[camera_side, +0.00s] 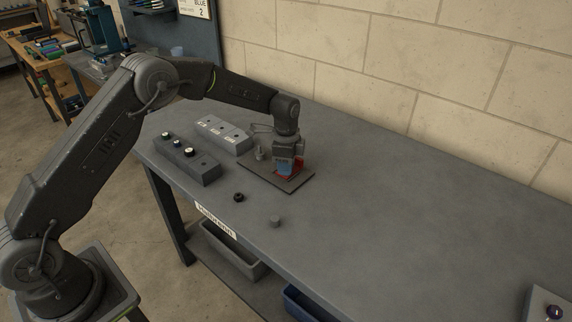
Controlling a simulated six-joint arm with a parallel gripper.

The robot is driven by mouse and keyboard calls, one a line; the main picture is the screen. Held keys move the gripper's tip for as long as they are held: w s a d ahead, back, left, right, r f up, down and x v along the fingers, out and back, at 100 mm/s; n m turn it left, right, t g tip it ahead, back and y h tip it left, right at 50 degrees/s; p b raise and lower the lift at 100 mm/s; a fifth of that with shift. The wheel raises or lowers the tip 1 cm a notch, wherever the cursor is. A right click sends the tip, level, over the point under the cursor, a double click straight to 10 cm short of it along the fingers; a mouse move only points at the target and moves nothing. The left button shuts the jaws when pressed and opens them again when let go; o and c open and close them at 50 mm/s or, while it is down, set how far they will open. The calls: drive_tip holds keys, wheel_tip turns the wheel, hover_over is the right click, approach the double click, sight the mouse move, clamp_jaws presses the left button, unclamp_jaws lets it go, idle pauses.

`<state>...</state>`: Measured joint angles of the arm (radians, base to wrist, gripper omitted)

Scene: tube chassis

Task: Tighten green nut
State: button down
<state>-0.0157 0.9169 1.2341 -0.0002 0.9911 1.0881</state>
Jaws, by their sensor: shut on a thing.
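My gripper (286,168) points down over the dark square plate (300,184) on the bench. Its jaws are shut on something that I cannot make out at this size. A blue part (284,171) and a red part (298,168) show at and beside the jaws, low over the plate. I see no green nut; it may be hidden by the jaws. A small metal post (259,153) stands on the plate's left side, apart from my gripper.
A dark block (197,172) with several round pieces and a light grey block (222,134) stand left of the plate. A black ring-like piece (238,197) and a grey cylinder (275,221) lie in front.

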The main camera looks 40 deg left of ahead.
drive_tip(key=c, duration=0.9)
unclamp_jaws()
drive_tip(key=shift+r, duration=0.1)
wheel_tip(320, 180, up, 14)
